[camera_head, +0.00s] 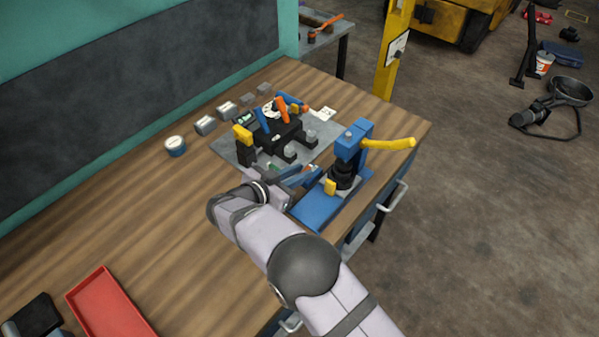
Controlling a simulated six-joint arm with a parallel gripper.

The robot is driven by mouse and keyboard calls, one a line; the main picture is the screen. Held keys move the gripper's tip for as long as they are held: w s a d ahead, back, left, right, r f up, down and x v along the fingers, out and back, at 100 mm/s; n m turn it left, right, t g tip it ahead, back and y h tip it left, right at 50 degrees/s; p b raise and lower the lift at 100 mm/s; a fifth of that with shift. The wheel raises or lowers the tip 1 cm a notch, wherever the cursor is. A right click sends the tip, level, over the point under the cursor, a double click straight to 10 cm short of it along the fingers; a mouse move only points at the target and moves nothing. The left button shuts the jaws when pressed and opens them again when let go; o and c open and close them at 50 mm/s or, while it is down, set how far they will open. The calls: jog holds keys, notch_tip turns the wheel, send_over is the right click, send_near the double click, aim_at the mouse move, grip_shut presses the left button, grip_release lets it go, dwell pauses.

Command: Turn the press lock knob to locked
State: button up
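A blue press (322,205) with a long yellow lever (390,143) stands at the right edge of the wooden bench. Its blue head (350,142) rises above a black round part (342,178). A small yellow piece (330,186) sits low on the press's front left; I cannot tell for certain whether it is the lock knob, nor read its setting. My gripper (305,176) is just left of the press, close to that yellow piece. The gripper is small and partly hidden by my own wrist, so its fingers and any contact are unclear.
Behind my gripper, a grey plate (228,148) carries a black fixture (275,135) with orange and blue handles. A round tin (176,146) and several grey blocks stand to its left. A red tray (108,305) lies at front left. The bench's middle left is clear.

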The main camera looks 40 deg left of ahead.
jog(key=shift+b+v, duration=1.05)
jog(key=shift+v, duration=2.4)
